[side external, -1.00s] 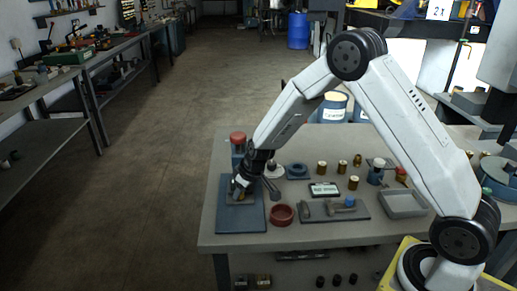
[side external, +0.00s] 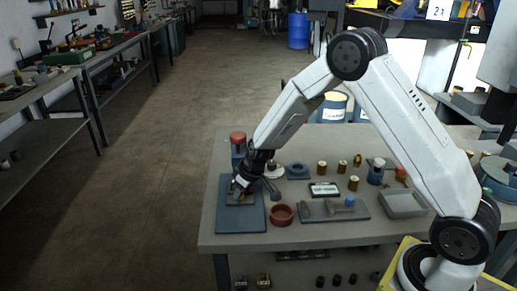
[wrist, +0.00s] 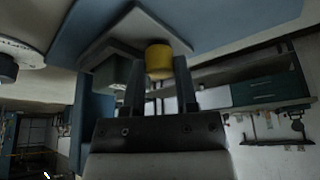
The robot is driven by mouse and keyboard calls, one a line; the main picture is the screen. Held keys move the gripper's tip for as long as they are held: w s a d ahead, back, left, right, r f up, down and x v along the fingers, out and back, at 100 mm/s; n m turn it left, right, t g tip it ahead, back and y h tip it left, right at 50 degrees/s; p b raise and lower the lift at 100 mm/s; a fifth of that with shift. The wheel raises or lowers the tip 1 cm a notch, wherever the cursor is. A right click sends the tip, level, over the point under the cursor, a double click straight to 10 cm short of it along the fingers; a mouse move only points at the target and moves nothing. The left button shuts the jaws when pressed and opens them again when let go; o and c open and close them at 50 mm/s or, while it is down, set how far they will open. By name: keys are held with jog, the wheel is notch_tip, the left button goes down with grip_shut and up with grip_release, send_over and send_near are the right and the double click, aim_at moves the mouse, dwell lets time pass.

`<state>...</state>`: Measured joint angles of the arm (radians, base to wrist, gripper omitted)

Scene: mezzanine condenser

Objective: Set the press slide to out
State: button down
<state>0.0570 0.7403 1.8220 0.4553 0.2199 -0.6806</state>
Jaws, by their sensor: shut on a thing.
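The press stands on a blue base plate (side external: 240,219) at the left end of the table, with a blue column and red cap (side external: 238,138) behind. A dark slide plate (side external: 240,200) lies on the base below my gripper (side external: 240,190). In the wrist view a yellow cylindrical knob (wrist: 158,60) sits at a grey plate (wrist: 125,32), between the tips of my gripper (wrist: 160,80). The gripper is shut on this knob. The arm hides part of the slide in the side view, and I cannot read its exact position.
A red bowl (side external: 281,215) stands just right of the base plate. A tray with tools (side external: 318,215), a grey bin (side external: 403,205) and several brass parts stand further right. The floor left of the table is clear.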

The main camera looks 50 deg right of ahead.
jog(key=s+a, duration=0.7)
jog(key=shift+s+a, duration=0.35)
jog(key=c, duration=0.7)
grip_release()
jog(key=shift+s+a, duration=0.1)
jog(key=shift+o, duration=0.2)
jog(key=shift+r, duration=0.2)
jog(key=shift+r, duration=0.1)
jog(key=v, duration=0.7)
jog(key=shift+s+r, duration=0.1)
